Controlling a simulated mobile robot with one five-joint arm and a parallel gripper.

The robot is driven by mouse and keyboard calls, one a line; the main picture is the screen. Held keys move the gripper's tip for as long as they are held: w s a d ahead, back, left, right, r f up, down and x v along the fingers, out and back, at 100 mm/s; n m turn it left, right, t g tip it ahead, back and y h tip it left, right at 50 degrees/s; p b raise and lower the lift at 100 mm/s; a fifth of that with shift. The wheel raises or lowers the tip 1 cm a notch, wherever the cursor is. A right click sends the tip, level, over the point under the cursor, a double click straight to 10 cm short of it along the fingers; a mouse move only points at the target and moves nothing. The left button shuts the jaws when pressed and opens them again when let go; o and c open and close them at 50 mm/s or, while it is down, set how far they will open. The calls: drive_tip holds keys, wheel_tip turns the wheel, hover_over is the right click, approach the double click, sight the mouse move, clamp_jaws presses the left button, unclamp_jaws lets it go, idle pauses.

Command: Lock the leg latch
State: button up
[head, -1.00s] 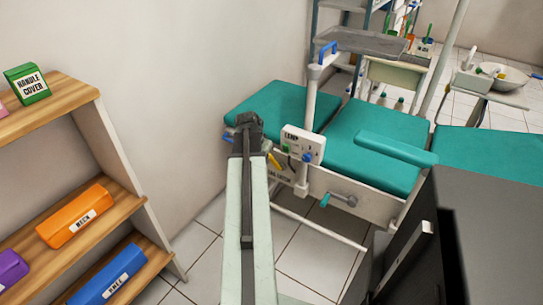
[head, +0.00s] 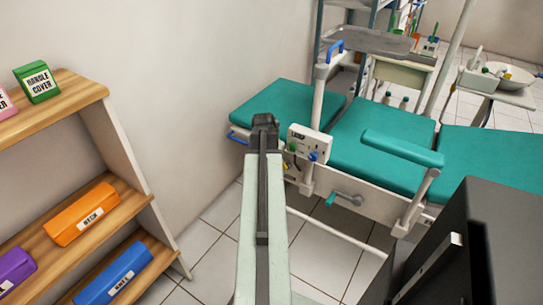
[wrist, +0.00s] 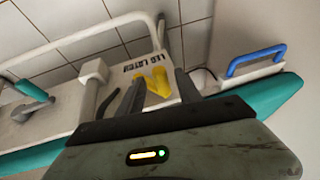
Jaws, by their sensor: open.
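The leg latch (wrist: 153,84) is a yellow lever on the pale side panel of the green couch, beside lettering that appears to read "LEG LATCH", upside down in the wrist view. My gripper (wrist: 158,90) is open, with one dark finger on each side of the yellow lever in that picture. I cannot tell whether either finger touches it or how deep it sits between them. In the head view my gripper (head: 264,120) is at the couch's left end, and my arm hides most of the latch area.
A white lamp control box (head: 309,144) stands just right of my gripper. A grey crank with a teal handle (head: 345,199) sticks out from the couch side. A blue handle (wrist: 256,60) is at the couch end. A wooden shelf (head: 75,220) stands at left, with tiled floor between.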

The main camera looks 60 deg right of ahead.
drive_tip(key=p+v, duration=0.7)
drive_tip(key=shift+r, duration=0.4)
drive_tip(key=shift+a, duration=0.1)
